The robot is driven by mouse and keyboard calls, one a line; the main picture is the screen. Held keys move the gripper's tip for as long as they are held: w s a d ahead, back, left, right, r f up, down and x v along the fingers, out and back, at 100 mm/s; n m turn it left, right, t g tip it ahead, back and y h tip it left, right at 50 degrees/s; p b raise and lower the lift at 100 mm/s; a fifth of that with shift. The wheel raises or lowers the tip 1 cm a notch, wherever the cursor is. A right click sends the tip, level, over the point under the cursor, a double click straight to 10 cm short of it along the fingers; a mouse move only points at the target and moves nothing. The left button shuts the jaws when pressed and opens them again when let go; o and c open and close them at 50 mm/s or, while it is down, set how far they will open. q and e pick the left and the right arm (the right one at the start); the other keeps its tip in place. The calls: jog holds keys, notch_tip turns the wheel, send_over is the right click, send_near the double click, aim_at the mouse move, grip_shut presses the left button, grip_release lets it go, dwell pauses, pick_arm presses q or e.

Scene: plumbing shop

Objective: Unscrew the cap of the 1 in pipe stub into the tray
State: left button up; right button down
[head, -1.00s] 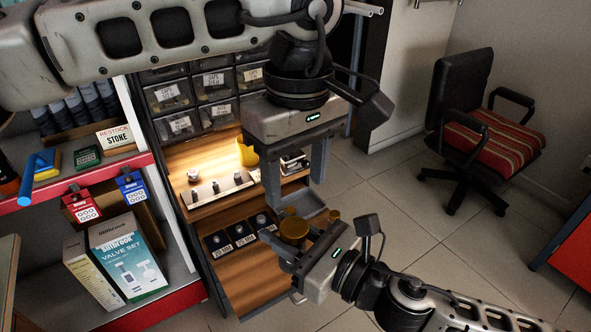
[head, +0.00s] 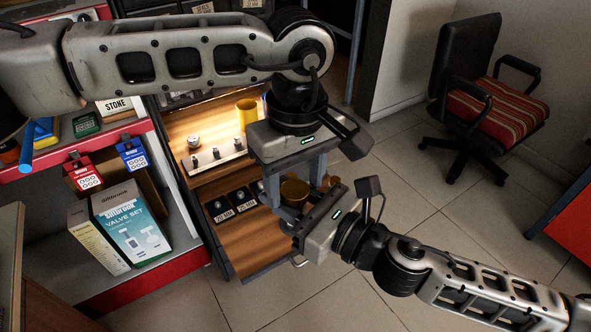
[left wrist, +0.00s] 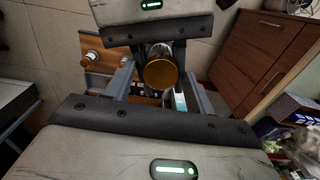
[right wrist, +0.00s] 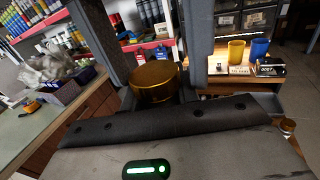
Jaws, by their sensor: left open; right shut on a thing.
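A pipe stub with a wide brass cap (head: 294,188) is held upright, and the cap also shows in the left wrist view (left wrist: 162,73) and right wrist view (right wrist: 154,76). My right gripper (head: 298,217) is shut on the stub below the cap; the stub itself is mostly hidden. My left gripper (head: 290,190) points down from above, open, with one finger on each side of the cap. Gaps show between its fingers and the cap in the left wrist view. A grey edge (right wrist: 268,103), perhaps the tray's, shows in the right wrist view; the tray is mostly hidden.
The wooden bench (head: 247,240) carries labelled dark size plates (head: 232,204), a row of small fittings (head: 214,158) and a yellow cup (head: 247,112). Smaller brass parts (head: 328,183) are close by the grippers. Shelves with a valve box (head: 133,222) stand left.

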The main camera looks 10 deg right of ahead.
pick_arm(q)
jog(key=c, duration=1)
jog(key=n, duration=0.5)
jog(key=shift+n, duration=0.4)
jog(key=n, duration=0.9)
jog(key=shift+r+n, duration=0.1)
jog(key=shift+n, duration=0.3)
jog(key=n, duration=0.4)
jog(key=shift+n, duration=0.3)
jog(key=shift+r, duration=0.25)
jog(key=shift+r, duration=0.85)
